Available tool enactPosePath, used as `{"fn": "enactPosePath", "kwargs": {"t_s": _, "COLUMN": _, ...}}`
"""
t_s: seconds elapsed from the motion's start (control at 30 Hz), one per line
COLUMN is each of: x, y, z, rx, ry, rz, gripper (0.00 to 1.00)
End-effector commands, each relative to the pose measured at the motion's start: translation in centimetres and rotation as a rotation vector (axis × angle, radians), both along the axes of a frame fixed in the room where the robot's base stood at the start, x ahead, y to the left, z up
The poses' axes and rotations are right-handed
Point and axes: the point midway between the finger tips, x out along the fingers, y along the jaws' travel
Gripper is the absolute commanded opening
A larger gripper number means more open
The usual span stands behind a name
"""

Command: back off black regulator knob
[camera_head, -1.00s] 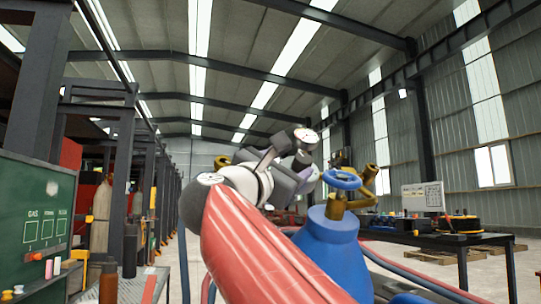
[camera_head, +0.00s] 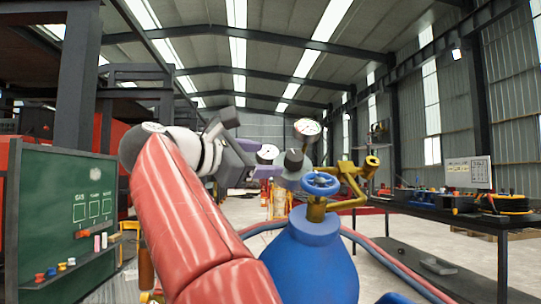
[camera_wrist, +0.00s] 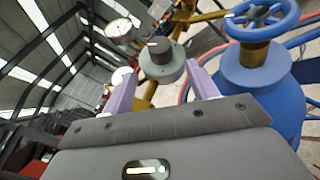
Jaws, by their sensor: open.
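The black regulator knob (camera_head: 293,159) is on the regulator beside the brass valve fittings (camera_head: 352,180), above the blue gas cylinder (camera_head: 312,255). In the wrist view the knob (camera_wrist: 160,48) is a dark round cap facing the camera, ahead of my fingers and roughly centred between them. My gripper (camera_wrist: 162,74) is open, with one purple finger on each side of the grey regulator body. I cannot tell whether the fingers touch anything. In the head view my gripper (camera_head: 268,171) is just left of the knob, its fingers partly hidden.
Two white-faced gauges (camera_head: 306,128) (camera_head: 267,153) sit close to the knob. A blue handwheel (camera_head: 320,184) tops the cylinder. Red and blue hoses (camera_head: 390,275) run right. A dark workbench (camera_head: 450,215) stands right, a green board (camera_head: 75,215) left.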

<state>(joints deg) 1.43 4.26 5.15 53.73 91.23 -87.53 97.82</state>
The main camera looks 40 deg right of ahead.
Motion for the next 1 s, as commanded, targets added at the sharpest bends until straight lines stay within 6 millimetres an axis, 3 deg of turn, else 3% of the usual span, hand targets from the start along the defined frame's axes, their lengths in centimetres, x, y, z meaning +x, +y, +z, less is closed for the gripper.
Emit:
{"fn": "enactPosePath", "kwargs": {"t_s": 0.4, "x": 0.7, "y": -6.1, "z": 0.1, "rx": -0.002, "ry": 0.001, "rz": -0.001, "gripper": 0.59}}
{"fn": "enactPosePath", "kwargs": {"t_s": 0.77, "x": 0.8, "y": -6.9, "z": 0.0, "rx": -0.002, "ry": 0.000, "rz": 0.001, "gripper": 0.59}}
{"fn": "enactPosePath", "kwargs": {"t_s": 1.0, "x": 0.8, "y": -6.9, "z": 0.0, "rx": -0.002, "ry": 0.000, "rz": 0.001, "gripper": 0.31}}
